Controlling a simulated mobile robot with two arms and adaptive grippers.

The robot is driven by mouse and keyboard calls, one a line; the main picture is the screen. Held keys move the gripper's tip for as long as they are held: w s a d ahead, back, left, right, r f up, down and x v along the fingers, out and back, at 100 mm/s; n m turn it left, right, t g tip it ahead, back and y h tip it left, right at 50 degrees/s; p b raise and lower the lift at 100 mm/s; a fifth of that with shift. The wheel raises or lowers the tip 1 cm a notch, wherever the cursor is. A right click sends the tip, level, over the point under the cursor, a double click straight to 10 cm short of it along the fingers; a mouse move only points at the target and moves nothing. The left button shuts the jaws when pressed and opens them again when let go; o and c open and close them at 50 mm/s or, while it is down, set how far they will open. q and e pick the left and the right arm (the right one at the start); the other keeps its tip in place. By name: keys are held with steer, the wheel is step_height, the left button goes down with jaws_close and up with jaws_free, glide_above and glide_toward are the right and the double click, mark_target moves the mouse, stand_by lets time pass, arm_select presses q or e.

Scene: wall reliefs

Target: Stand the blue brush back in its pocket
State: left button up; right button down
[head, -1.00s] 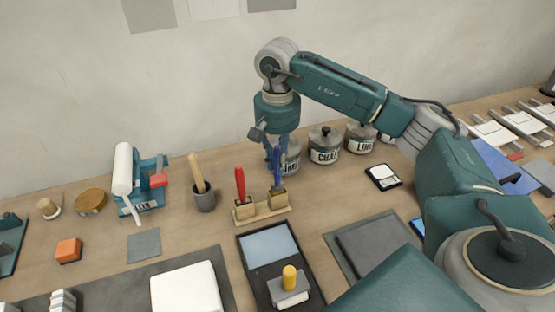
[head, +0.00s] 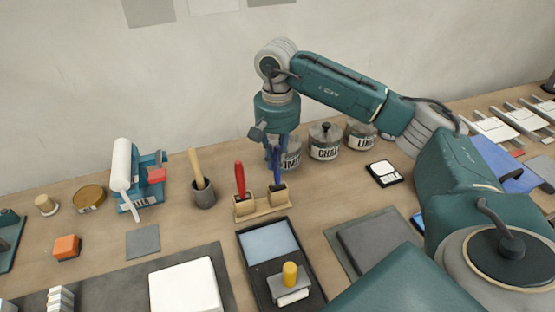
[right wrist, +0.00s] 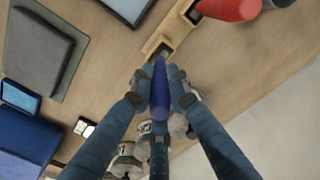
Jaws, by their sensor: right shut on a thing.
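The blue brush (head: 277,175) is upright, its handle held between the fingers of my right gripper (head: 275,153). In the right wrist view, the fingers (right wrist: 160,78) close on the blue handle (right wrist: 159,95) from both sides. The brush's lower end meets the right pocket (head: 278,196) of a small wooden rack (head: 262,214); I cannot tell how deep it sits. The rack also shows in the right wrist view (right wrist: 158,42). A red brush (head: 240,180) stands in the left pocket. My left gripper is out of view.
A grey cup (head: 204,196) with a wooden-handled tool stands left of the rack. Several labelled jars (head: 325,144) stand behind and to the right. A black tray (head: 252,272) lies in front. Bare table shows right of the rack.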

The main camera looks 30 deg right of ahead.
mark_target(277, 146)
steer(key=shift+f+b, duration=0.6)
steer(key=shift+f, duration=0.25)
steer(key=c, duration=1.1)
jaws_free()
steer(key=shift+r+p, duration=2.5)
steer(key=shift+r, duration=1.55)
